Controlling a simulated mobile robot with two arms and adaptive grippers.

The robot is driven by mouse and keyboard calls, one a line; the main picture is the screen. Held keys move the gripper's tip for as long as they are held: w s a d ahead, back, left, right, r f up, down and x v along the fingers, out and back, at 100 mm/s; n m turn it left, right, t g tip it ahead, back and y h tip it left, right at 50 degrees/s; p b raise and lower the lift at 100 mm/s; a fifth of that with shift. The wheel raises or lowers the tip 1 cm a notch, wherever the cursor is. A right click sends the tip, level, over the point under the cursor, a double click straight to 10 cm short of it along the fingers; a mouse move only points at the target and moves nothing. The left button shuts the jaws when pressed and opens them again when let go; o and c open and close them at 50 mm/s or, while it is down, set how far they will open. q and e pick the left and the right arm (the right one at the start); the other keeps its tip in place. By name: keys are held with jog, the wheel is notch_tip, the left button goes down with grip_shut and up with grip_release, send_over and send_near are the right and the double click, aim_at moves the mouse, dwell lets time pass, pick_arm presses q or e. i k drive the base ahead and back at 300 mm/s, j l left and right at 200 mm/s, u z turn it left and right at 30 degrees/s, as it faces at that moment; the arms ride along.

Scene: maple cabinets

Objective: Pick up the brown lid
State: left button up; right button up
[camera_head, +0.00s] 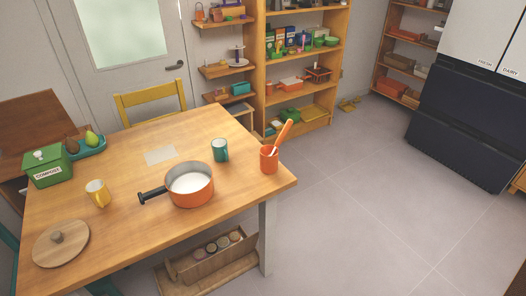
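The brown lid (60,246) is a round wooden disc with a small darker knob on top. It lies flat at the near left corner of the wooden table (120,218), close to the table's edge. It stands apart from the other things on the table. Neither of my grippers shows in the head view.
An orange pot (190,187) with a black handle stands mid-table. A yellow mug (98,193), green compost box (47,167), teal mug (220,150) and orange utensil cup (269,159) share the table. A yellow chair (150,98) stands behind. The floor at right is clear.

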aim_at(60, 243)
jog(key=k+u, duration=0.1)
jog(key=u, duration=1.55)
